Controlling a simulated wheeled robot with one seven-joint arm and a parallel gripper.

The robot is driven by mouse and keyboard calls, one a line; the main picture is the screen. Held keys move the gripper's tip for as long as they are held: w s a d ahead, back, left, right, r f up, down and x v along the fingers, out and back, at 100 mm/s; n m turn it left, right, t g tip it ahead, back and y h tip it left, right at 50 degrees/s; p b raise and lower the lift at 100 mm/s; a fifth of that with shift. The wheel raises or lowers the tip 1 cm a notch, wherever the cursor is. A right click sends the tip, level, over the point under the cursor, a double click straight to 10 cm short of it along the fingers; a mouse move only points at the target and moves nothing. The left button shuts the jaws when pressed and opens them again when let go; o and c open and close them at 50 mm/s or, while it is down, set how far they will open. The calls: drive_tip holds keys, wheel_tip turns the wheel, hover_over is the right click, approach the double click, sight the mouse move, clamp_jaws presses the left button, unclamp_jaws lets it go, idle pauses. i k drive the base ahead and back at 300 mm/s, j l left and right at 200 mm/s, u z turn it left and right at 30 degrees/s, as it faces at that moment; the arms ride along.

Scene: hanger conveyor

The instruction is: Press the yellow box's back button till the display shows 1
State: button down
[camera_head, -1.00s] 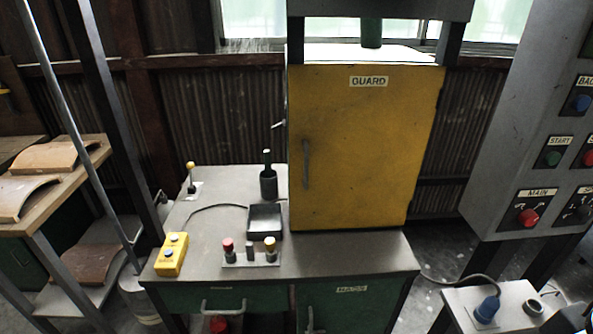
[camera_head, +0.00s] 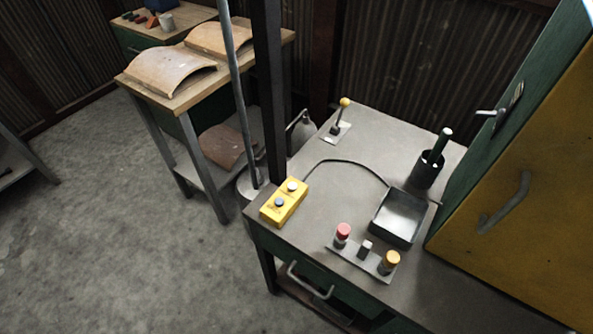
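No display that I can read shows in this view. My gripper is not in view.
A dark tray (camera_head: 397,218), a plate with red and yellow knobs (camera_head: 362,257), a yellow-tipped lever (camera_head: 341,117) and a dark cup (camera_head: 427,170) stand on the bench. A dark post (camera_head: 270,90) rises behind the box. Open floor (camera_head: 110,240) lies left.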

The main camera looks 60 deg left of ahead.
sight(279, 201)
drive_tip(key=i+j+u, duration=0.2)
drive_tip(key=k+l+u, duration=0.1)
drive_tip(key=u, duration=2.95)
